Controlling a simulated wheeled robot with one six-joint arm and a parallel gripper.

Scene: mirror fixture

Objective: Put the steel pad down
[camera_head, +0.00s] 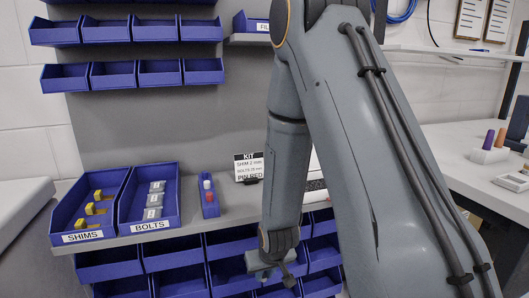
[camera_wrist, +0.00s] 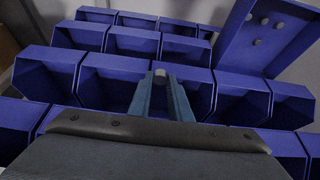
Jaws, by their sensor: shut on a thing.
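My gripper (camera_head: 270,272) hangs below the front edge of the grey shelf, in front of the lower blue bins. In the wrist view my gripper (camera_wrist: 163,90) points over open blue bins, its two fingers close together. A small light grey round piece, apparently the steel pad (camera_wrist: 160,73), shows between the fingertips. It is held in the air, with a blue bin behind it. I cannot make out the pad in the head view.
The grey shelf (camera_head: 232,215) carries a SHIMS tray (camera_head: 72,236), a BOLTS tray (camera_head: 165,223), a narrow blue holder (camera_head: 209,209) with red and white pieces, and a KIT card (camera_head: 249,165). Lower blue bins (camera_head: 175,278) sit beneath. A white side table (camera_head: 455,160) stands right.

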